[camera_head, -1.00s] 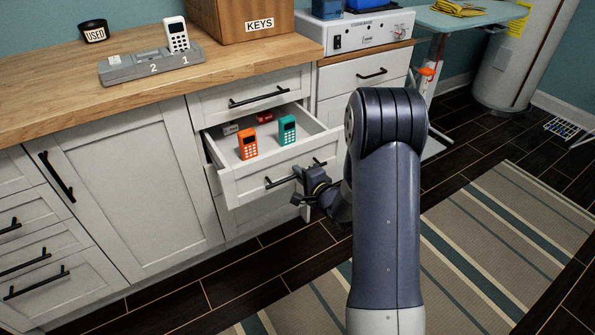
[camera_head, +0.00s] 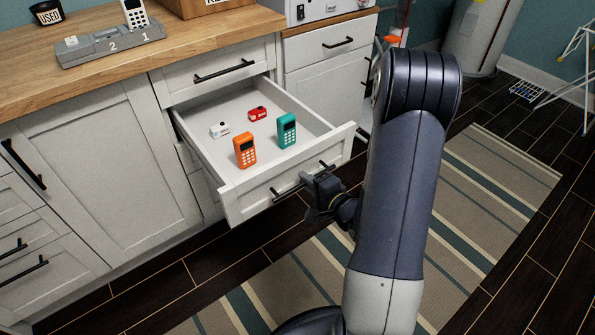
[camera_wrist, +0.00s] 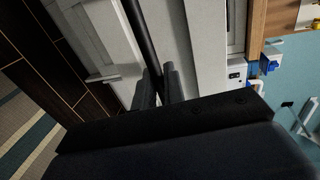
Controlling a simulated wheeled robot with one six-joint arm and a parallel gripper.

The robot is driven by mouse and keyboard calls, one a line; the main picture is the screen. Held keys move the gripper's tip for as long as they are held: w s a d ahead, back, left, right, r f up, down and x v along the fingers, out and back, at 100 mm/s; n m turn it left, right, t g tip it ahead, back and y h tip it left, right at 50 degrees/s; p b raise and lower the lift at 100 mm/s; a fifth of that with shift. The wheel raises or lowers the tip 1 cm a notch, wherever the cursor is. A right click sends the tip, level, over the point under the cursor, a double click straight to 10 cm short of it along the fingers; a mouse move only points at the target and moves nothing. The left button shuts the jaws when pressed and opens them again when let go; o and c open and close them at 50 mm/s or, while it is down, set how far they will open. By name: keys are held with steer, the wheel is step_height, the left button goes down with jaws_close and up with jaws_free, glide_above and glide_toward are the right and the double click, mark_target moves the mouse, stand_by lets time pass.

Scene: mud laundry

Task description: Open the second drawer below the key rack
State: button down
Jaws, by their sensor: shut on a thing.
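The second drawer (camera_head: 270,192) below the box marked KEYS (camera_head: 203,6) stands pulled well out from the cabinet. Inside it lie an orange handset (camera_head: 245,150), a teal handset (camera_head: 287,131), a small red item (camera_head: 258,114) and a small white item (camera_head: 220,130). My gripper (camera_head: 311,187) is at the drawer's front, shut on its black bar handle (camera_head: 290,190). In the wrist view the two fingers (camera_wrist: 160,85) close around the dark bar. The top drawer (camera_head: 222,76) above is shut. The KEYS box is cut off at the top edge.
A striped rug (camera_head: 480,190) lies on the dark floor. A drying rack (camera_head: 575,70) stands far right.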

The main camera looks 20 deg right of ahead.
steer(key=shift+f+v, duration=0.15)
steer(key=shift+v, duration=0.55)
steer(key=shift+f+v, duration=0.1)
steer(key=shift+v, duration=0.6)
steer(key=c, duration=1.6)
jaws_free()
steer(key=shift+p+v, duration=0.95)
steer(key=shift+v, duration=4.45)
steer(key=shift+w+f, duration=0.1)
steer(key=shift+w, duration=0.05)
